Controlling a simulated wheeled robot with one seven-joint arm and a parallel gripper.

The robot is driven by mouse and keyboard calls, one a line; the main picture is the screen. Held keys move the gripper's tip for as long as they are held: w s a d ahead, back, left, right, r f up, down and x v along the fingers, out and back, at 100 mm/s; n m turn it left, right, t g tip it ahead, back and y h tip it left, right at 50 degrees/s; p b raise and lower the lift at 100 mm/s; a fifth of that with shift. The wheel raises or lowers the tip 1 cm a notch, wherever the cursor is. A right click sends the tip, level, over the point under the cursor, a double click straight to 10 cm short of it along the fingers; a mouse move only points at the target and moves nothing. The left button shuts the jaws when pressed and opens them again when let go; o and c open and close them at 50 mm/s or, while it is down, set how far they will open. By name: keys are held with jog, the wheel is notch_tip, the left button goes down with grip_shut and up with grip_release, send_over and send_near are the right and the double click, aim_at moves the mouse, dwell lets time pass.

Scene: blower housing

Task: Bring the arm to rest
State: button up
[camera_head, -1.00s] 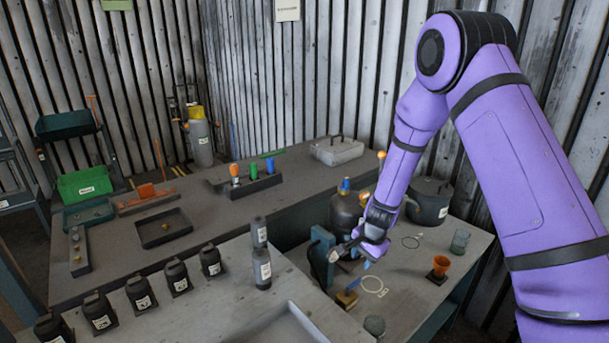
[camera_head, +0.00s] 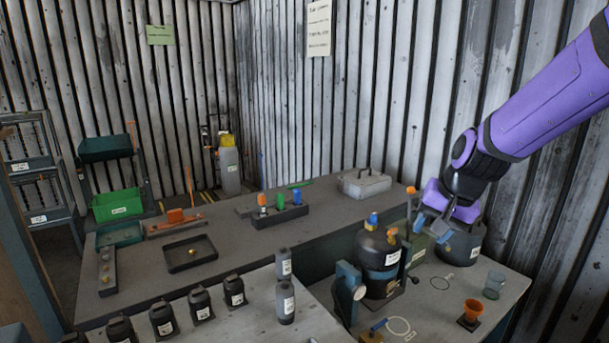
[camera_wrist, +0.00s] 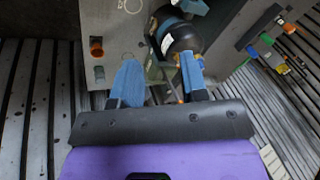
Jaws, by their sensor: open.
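My arm is purple and reaches in from the upper right in the head view. My gripper (camera_head: 432,230) hangs at its end above the right-hand bench, with blue fingers. In the wrist view the two blue fingers of my gripper (camera_wrist: 160,80) are spread apart with nothing held between them. The dark round blower housing (camera_head: 378,262) stands on the bench, to the left of and below the gripper. It also shows beyond the fingers in the wrist view (camera_wrist: 178,36). A dark lidded pot (camera_head: 462,243) stands behind the gripper, partly hidden by it.
Several black labelled containers (camera_head: 200,304) line the near bench. A grey lidded box (camera_head: 364,183) sits on the long bench. The corrugated wall is close behind the arm.

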jog(key=s+d+r+n, duration=0.1)
jog(key=s+r, duration=0.2)
jog(key=s, duration=0.4)
jog(key=s+d+r+n+t+h, duration=0.1)
jog(key=s+r, duration=0.3)
jog(key=s, duration=0.4)
jog(key=s+d+r+n+h, duration=0.1)
jog(key=s+d+r+n, duration=0.1)
jog(key=s, duration=0.6)
notch_tip(320, 180, up, 2)
jog(key=shift+s+d+r+n+t, duration=0.15)
jog(key=shift+d+n+t, duration=0.2)
jog(key=shift+d, duration=0.2)
jog(key=shift+c, duration=0.2)
